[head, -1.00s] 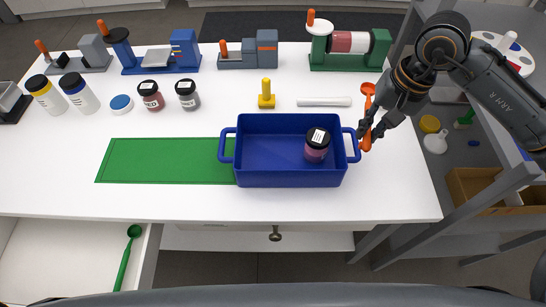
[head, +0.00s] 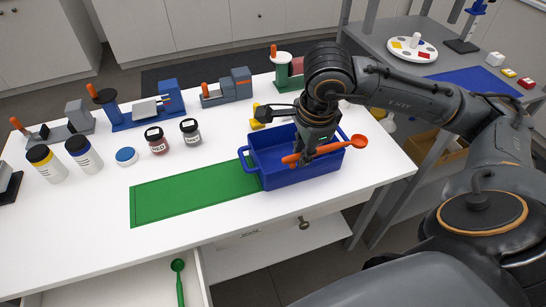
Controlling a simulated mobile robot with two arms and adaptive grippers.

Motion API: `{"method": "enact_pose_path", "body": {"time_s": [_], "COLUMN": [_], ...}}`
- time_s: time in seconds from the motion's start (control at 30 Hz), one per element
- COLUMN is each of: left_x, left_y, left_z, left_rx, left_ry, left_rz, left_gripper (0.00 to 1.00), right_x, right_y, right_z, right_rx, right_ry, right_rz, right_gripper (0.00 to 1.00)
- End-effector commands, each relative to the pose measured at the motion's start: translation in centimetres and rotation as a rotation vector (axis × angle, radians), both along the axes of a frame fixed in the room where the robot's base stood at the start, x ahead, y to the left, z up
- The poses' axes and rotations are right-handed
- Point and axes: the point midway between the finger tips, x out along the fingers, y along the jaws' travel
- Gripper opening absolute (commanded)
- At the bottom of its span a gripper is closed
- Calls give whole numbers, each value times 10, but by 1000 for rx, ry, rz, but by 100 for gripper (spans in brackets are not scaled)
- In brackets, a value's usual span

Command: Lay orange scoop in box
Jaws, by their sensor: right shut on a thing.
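The orange scoop (head: 331,147) is in my right gripper (head: 302,156). The gripper is shut on its handle, and the bowl end points right. The scoop lies nearly level across the blue box (head: 285,183), over its opening; how high it is above the rim I cannot tell exactly. The box stands on the white table, partly hidden by my right gripper and arm. Most of the inside of the box is hidden, and I cannot see the jar in it. My left gripper is not in view.
A green mat (head: 190,197) lies left of the box. A red jar (head: 156,141), a grey jar (head: 190,131) and a blue lid (head: 126,156) stand behind it. An open drawer (head: 150,285) at the front holds a green scoop (head: 178,280).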

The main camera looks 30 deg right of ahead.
Motion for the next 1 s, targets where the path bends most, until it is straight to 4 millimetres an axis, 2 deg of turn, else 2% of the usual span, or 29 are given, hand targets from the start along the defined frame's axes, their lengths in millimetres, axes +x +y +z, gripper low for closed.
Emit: {"method": "enact_pose_path", "body": {"time_s": [0.37,0.53,0.7,0.87,1.0], "left_x": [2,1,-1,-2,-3], "left_y": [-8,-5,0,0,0], "left_z": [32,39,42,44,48], "left_rx": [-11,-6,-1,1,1], "left_ry": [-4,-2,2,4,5], "left_rz": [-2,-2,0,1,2], "left_gripper": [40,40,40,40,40], "right_x": [85,112,126,132,133], "right_y": [-3,-4,-5,-5,-6], "right_z": [-35,-69,-88,-95,-114], "right_rx": [3,2,1,1,1], "right_ry": [4,4,3,2,5], "right_rz": [-5,-3,-2,-1,-2], "right_gripper": [0,0,0,0,0]}}
